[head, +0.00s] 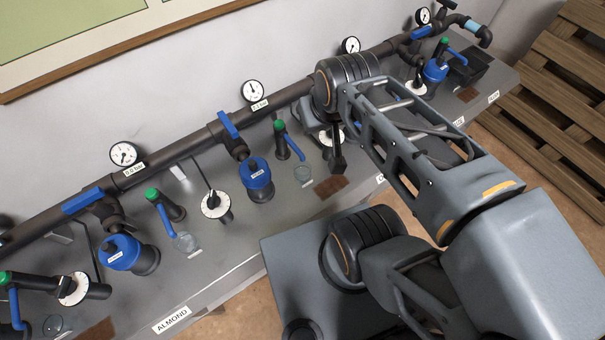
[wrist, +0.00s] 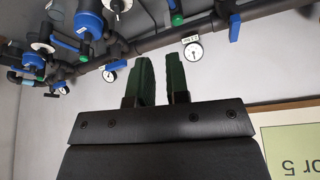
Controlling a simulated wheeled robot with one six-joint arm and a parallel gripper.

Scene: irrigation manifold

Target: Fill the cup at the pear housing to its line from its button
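In the head view, blue housings hang along a dark pipe, among them one at the left (head: 125,252), one in the middle (head: 257,180) and one at the far right (head: 436,70). I cannot read which one is pear; only the ALMOND label (head: 172,320) is clear. Green-topped buttons (head: 152,194) stand beside the housings. Clear cups show at the left (head: 185,242) and middle (head: 303,175); their lines and water levels are too small to tell. My gripper (wrist: 162,64) is open and empty in the wrist view, its dark green fingers apart, below the pipe in that picture.
Pressure gauges (head: 124,154) and white dials (head: 215,204) line the pipe. My arm covers the bench's right middle. A wooden pallet (head: 555,80) leans at the right. A framed board (wrist: 290,140) hangs on the wall. Bare bench (head: 235,240) shows along the front.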

